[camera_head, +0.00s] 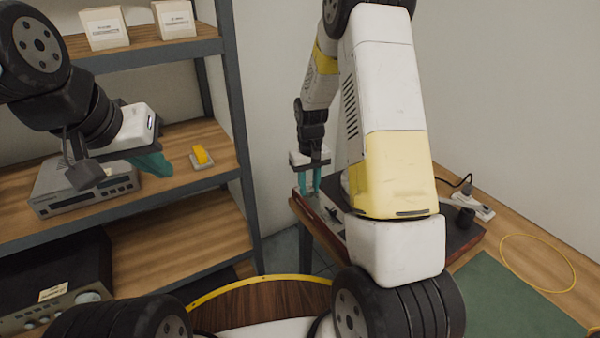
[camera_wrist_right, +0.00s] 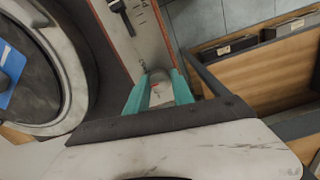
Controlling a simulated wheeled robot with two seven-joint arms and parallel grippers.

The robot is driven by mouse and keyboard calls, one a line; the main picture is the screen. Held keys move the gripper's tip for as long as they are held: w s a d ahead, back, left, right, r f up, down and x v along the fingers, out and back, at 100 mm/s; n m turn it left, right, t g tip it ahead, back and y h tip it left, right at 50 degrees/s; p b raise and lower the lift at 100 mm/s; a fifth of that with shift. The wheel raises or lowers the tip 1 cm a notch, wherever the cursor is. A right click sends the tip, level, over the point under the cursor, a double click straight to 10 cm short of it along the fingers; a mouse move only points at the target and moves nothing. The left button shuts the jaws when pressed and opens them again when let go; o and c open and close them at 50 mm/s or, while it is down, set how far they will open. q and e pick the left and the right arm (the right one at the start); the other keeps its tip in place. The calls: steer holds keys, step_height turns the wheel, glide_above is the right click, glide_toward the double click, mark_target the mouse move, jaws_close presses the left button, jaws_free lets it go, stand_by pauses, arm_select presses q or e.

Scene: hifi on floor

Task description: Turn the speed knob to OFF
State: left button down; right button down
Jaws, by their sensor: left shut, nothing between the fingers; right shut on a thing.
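The speed knob (camera_wrist_right: 162,97) is a pale, silvery round piece near the turntable's corner, in the right wrist view. A small red mark shows beside it. My right gripper (camera_wrist_right: 160,88) has its teal fingers closed on either side of the knob. My left gripper (camera_head: 152,163) is shut and empty in front of the shelf, away from the turntable.
The platter (camera_wrist_right: 42,125) with a blue label and a dark slider (camera_wrist_right: 121,8) lie close to the right gripper. My right arm hides much of the turntable in the head view. A power strip (camera_head: 472,205) and yellow cable (camera_head: 538,262) lie on the bench; shelves (camera_head: 190,226) stand left.

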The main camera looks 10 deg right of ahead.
mark_target(309, 188)
steer(key=shift+m, duration=0.3)
steer(key=c, duration=1.1)
jaws_free()
steer(key=shift+r, duration=0.1)
step_height(309, 188, up, 8)
steer(key=shift+f, duration=0.25)
steer(key=shift+r, duration=0.1)
